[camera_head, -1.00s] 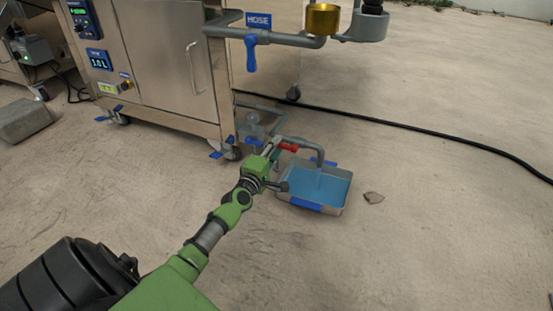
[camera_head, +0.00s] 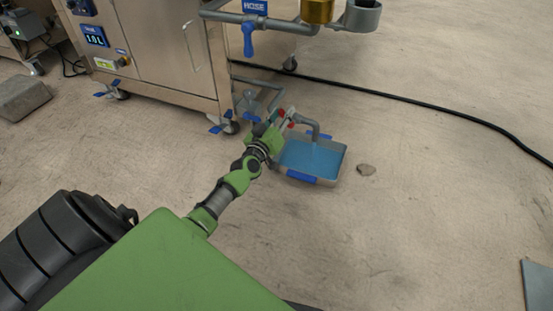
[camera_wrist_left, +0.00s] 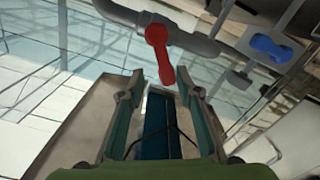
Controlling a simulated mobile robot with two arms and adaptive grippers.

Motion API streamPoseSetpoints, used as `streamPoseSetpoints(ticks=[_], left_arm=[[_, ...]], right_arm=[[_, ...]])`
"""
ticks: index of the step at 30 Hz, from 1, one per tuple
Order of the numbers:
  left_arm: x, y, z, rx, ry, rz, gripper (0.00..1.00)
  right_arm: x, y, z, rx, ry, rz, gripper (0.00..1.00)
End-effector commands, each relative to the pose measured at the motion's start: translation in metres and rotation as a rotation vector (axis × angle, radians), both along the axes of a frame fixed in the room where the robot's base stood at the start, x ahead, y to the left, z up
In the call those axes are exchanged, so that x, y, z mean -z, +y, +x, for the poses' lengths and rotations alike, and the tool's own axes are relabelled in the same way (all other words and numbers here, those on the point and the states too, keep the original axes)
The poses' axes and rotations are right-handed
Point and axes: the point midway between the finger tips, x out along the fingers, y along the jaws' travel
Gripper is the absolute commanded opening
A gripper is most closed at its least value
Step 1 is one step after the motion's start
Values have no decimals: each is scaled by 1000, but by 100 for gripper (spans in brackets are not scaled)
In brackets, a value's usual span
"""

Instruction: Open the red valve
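The red valve handle (camera_wrist_left: 160,55) hangs from a grey pipe in the left wrist view, its lower end at the gap between my fingertips. In the head view only small red parts of the handle (camera_head: 291,113) show, largely covered by my gripper. My left gripper (camera_head: 283,118) is at the valve. In the wrist view its fingers (camera_wrist_left: 163,85) are apart, one on each side of the handle's lower end. I cannot tell whether they touch it. My right gripper is not in view.
The pipe's spout (camera_head: 309,124) ends over a metal tray (camera_head: 338,168) of blue liquid on the floor. A steel machine (camera_head: 160,50) stands behind left. A blue valve handle (camera_head: 248,40) is above, another (camera_wrist_left: 270,47) close right in the wrist view. A black cable crosses the floor.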

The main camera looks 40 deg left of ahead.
Motion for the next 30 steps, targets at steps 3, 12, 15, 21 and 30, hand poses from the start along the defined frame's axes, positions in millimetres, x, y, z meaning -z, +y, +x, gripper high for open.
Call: streamPoseSetpoints(ticks=[3,12,15,21,30], left_arm=[[-3,-7,2,1,27,110,31],[-5,-22,5,1,92,377,31],[-7,-26,-7,1,109,427,31],[-8,-36,-47,3,107,426,31],[-8,-50,-105,3,107,424,31]], right_arm=[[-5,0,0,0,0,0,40],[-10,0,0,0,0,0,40],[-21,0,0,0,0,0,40],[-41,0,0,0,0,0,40],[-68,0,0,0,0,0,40]])
